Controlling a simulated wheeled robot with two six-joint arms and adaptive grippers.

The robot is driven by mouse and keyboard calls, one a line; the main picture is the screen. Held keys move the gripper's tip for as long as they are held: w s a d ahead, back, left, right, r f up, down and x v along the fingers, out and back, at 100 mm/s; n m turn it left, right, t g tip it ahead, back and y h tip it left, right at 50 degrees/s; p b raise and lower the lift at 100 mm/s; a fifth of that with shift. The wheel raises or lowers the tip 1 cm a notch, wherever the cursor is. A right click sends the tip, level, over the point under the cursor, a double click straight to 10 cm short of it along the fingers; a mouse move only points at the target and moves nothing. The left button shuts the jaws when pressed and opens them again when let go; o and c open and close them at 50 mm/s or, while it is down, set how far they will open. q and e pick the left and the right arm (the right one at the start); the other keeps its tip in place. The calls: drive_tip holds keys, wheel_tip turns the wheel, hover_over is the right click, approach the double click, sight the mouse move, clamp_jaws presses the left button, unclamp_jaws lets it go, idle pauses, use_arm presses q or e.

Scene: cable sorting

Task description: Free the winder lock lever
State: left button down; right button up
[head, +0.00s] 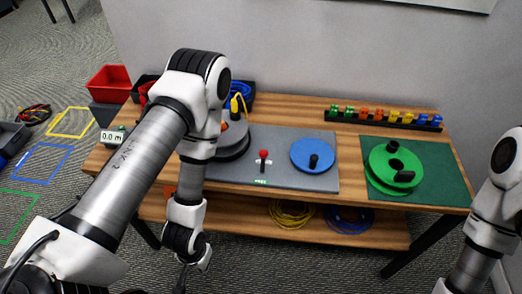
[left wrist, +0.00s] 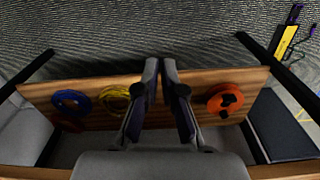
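The lock lever (head: 263,160) has a red knob on a short dark stem and stands on the grey winder board (head: 225,178). A small green-lit label lies just in front of it, too small to read surely. The blue crank disc (head: 313,155) with a black handle is to its right. My left gripper (head: 183,278) hangs low in front of the table, well below and left of the lever. In the left wrist view its fingertips (left wrist: 160,64) are nearly together with nothing between them. My right arm enters at the right edge; its gripper is out of frame.
A green spool (head: 395,168) sits on a green mat at the right. A rack of coloured connectors (head: 385,118) stands behind. My left arm hides part of the table's left side.

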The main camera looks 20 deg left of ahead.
use_arm(q)
drive_tip(key=w+d+n+t+h+b, duration=0.1)
drive_tip(key=w+d+n+t+h, duration=0.25)
drive_tip(key=w+n, duration=0.35)
drive_tip(key=n+t+h+b, duration=0.3)
drive_tip(key=n+t+b, duration=0.4)
drive_tip(key=t+b, duration=0.35)
approach(263, 162)
drive_tip(key=a, duration=0.1)
drive_tip(key=w+a, duration=0.1)
drive_tip(key=a+r, duration=0.1)
drive_tip(key=shift+w+a+p, duration=0.3)
drive_tip(key=shift+w, duration=0.05)
drive_tip(key=shift+r+m, duration=0.2)
drive_tip(key=shift+m, duration=0.1)
drive_tip(key=shift+d, duration=0.1)
drive_tip(key=shift+w+f, duration=0.1)
drive_tip(key=shift+w, duration=0.15)
drive_tip(key=x, duration=0.9)
drive_tip(key=shift+w+d, duration=0.15)
drive_tip(key=shift+w, duration=0.1)
